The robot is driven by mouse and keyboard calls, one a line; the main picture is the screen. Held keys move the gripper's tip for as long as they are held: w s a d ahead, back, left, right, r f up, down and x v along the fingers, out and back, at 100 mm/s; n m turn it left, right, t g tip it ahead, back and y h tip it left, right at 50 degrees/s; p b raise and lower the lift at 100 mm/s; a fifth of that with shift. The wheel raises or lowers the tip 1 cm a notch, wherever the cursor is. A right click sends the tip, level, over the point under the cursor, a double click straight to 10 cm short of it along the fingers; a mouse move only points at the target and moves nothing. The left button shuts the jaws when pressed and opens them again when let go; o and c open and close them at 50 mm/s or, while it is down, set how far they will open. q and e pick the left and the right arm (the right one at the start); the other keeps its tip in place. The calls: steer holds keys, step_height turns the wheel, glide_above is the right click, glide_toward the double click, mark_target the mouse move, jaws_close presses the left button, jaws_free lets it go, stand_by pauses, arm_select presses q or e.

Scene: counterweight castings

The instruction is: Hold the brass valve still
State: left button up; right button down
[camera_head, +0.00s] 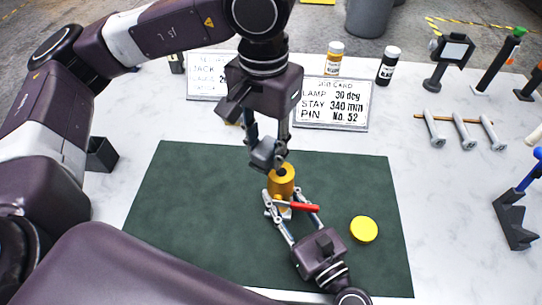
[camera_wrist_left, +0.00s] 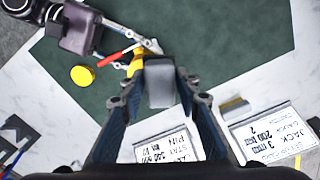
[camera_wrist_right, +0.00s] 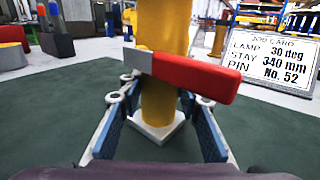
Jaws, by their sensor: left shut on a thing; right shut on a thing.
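The brass valve (camera_head: 282,181) stands upright on the dark green mat (camera_head: 180,215), with its red lever handle (camera_head: 300,206) sticking out to the right. In the right wrist view its yellow body (camera_wrist_right: 160,104) rises from a small white square base (camera_wrist_right: 158,130). My right gripper (camera_head: 291,199) comes from the front and is shut on the valve's lower body, below the lever. My left gripper (camera_head: 265,150) is above and behind the valve, shut on a grey block (camera_wrist_left: 159,82). The block hangs close to the valve's top; whether they touch is unclear.
A yellow disc (camera_head: 364,229) lies on the mat, right of the valve. The job card (camera_head: 333,104) and another card stand behind the mat. Two bottles (camera_head: 388,66) stand at the back. Bolts (camera_head: 466,134) and tool stands are at the right. The mat's left side is clear.

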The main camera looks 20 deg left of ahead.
arm_select(q)
steer(key=shift+r, duration=2.7)
arm_select(e)
steer(key=c, duration=1.3)
jaws_free()
steer(key=shift+d, duration=0.1)
steer(key=shift+v, duration=5.95)
